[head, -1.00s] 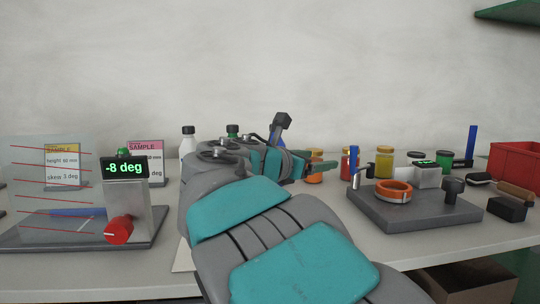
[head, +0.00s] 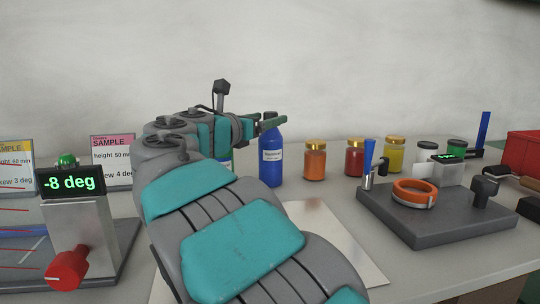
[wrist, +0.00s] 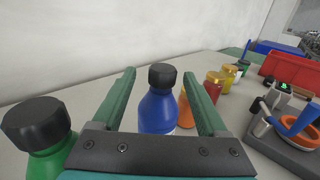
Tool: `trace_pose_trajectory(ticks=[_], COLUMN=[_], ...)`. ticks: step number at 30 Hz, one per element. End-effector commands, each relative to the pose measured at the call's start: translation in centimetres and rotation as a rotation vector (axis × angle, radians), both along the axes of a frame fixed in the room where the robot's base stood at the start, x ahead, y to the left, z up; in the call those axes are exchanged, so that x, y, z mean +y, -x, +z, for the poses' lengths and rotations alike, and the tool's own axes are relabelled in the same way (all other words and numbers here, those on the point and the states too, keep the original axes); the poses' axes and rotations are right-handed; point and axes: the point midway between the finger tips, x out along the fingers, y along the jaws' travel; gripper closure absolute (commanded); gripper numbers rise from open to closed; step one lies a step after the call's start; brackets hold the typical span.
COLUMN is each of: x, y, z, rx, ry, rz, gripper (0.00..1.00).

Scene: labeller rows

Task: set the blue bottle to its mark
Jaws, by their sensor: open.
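The blue bottle (head: 270,162) stands upright on the bench, with a black cap and a white label. In the wrist view the blue bottle (wrist: 157,112) shows between the two green fingers of my gripper (wrist: 161,74). The fingers are spread, with a visible gap on each side of it. In the head view my gripper (head: 274,120) is at the height of the bottle's top and partly covers its cap. I cannot tell whether the fingers reach around the bottle. No mark for the bottle can be made out.
A green bottle (wrist: 50,160) with a black cap stands left of my gripper. Orange (head: 315,161), red (head: 354,160) and yellow (head: 394,156) jars stand to the right. A grey fixture (head: 440,225) holds an orange ring. A pale flat sheet (head: 335,245) lies in front, partly under my arm. A "-8 deg" display (head: 70,183) stands left.

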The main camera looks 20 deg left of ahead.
Motion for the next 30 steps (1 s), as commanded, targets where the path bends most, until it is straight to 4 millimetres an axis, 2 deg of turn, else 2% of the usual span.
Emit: trace_pose_trajectory(ticks=[11,20,30], x=[-1.2,-1.3,-1.4], y=[-4.2,-4.7,-4.7], z=[0.2,0.3,0.3], rx=[0.001,-0.001,-0.001], ry=[-0.004,-0.001,-0.002], rz=[0.001,0.0,0.0], gripper=[0.24,0.24,0.61])
